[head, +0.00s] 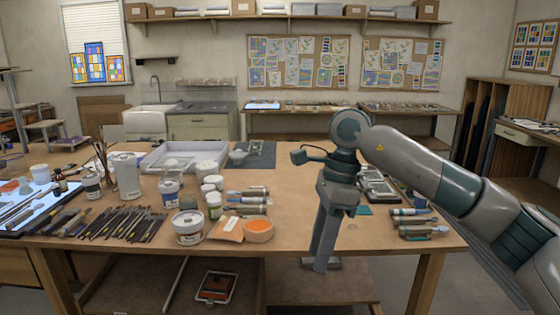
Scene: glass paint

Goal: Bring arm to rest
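My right arm comes in from the right side of the head view, bends at the elbow and hangs its gripper (322,262) downward at the front edge of the worktable (290,225). The fingers point down and overlap the table's edge in the picture. They are seen nearly side-on, so their opening is unclear. No object shows between them. My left gripper and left arm are not in view.
A grey tray (182,156) stands farther back.

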